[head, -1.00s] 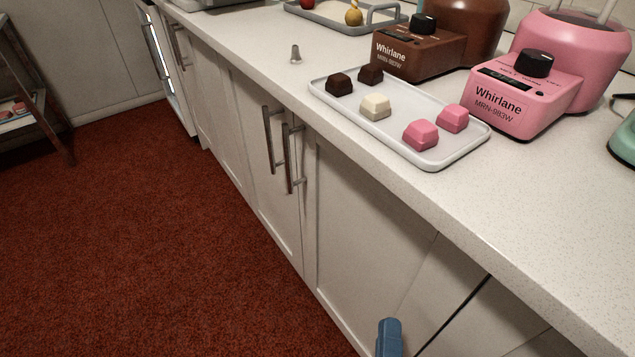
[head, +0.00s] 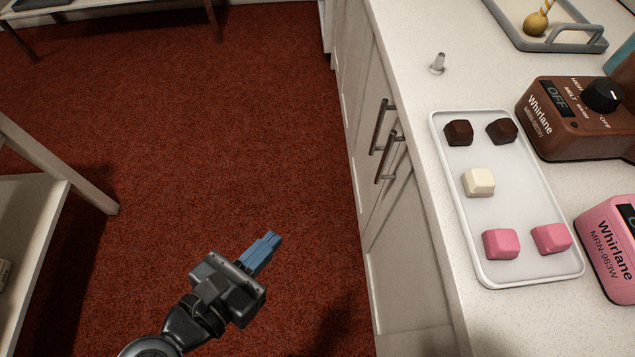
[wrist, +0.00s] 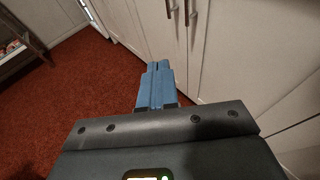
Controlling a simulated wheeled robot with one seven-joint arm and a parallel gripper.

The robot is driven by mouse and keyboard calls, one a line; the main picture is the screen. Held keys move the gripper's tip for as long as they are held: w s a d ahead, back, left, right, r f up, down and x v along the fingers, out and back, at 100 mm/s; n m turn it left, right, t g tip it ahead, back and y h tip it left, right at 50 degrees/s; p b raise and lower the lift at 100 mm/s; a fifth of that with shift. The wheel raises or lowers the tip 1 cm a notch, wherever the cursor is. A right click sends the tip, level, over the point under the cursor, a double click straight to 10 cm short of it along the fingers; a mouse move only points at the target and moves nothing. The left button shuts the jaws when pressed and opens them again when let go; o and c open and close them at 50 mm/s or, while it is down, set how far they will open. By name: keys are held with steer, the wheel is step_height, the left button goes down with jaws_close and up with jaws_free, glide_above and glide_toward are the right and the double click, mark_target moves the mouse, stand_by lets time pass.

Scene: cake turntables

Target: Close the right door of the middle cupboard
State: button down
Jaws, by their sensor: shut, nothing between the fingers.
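The middle cupboard's right door (head: 398,245) is a plain pale panel below the counter, and its bar handle (head: 388,157) stands beside the left door's handle (head: 378,126). The door looks near the cupboard front; I cannot tell how far it is ajar. My gripper (head: 270,238) has blue fingers held together with nothing between them. It is over the red floor, left of the door and apart from it. In the wrist view the fingertips (wrist: 158,66) point toward the cupboard fronts, below the two handles, with the right door (wrist: 240,50) to their right.
The counter (head: 455,310) above holds a white tray (head: 490,282) of chocolates, a brown machine (head: 560,125) and a pink machine (head: 600,240). A pale shelf unit (head: 35,240) stands at left. Red carpet (head: 200,130) between it and the cupboards is clear.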

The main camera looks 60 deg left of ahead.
steer(key=r+x, duration=0.1)
steer(key=x, duration=1.2)
steer(key=shift+w+r, duration=0.15)
steer(key=shift+w, duration=0.05)
steer(key=shift+a, duration=0.1)
